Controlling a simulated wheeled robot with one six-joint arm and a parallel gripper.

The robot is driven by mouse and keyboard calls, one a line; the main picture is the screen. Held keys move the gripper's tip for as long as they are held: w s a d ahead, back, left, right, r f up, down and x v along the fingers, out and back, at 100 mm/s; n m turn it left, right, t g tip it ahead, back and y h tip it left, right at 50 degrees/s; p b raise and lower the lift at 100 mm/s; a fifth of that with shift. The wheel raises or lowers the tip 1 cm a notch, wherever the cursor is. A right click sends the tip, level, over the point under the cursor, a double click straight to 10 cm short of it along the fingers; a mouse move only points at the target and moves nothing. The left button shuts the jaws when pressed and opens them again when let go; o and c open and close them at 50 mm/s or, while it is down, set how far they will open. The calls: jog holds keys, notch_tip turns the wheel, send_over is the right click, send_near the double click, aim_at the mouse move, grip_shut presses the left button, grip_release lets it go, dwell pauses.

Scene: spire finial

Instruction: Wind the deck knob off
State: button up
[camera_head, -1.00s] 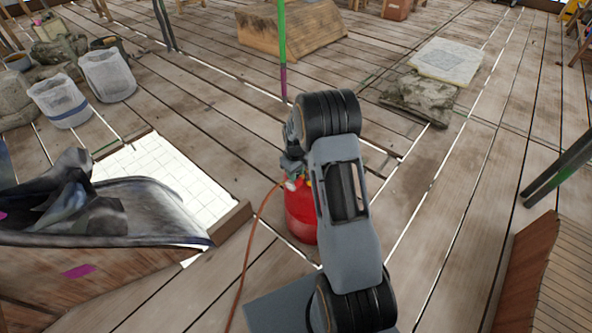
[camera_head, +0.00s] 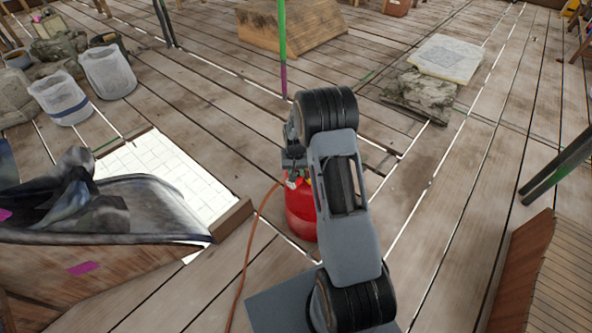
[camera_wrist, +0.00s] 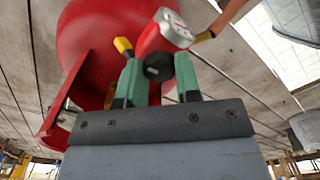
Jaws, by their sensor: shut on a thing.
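A black knob (camera_wrist: 158,68) shows in the wrist view beside the red body of a gas bottle (camera_wrist: 95,32). My gripper (camera_wrist: 159,76) has its two green fingers on either side of the knob and is shut on it. A red fitting with a pale top (camera_wrist: 175,28) and a yellow-tipped part (camera_wrist: 123,46) are close to the fingertips. In the head view the red bottle (camera_head: 301,212) stands upright on the deck, partly behind my arm. My gripper (camera_head: 292,180) is at its top there, and the knob is hidden.
An orange hose (camera_head: 248,255) runs from the bottle's top across the planks. A wooden box with dark cloth (camera_head: 105,215) stands to the left by a white tiled panel (camera_head: 175,172). A green and purple pole (camera_head: 282,45) rises behind. Deck on the right is mostly clear.

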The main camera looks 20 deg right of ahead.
jog(key=shift+w+r, duration=0.15)
jog(key=shift+w, duration=0.05)
dwell(0.4)
jog(key=o, duration=0.9)
jog(key=shift+s, duration=0.1)
jog(key=shift+o, duration=0.2)
notch_tip(320, 180, up, 14)
jog(key=p, duration=0.3)
jog(key=shift+f, duration=0.2)
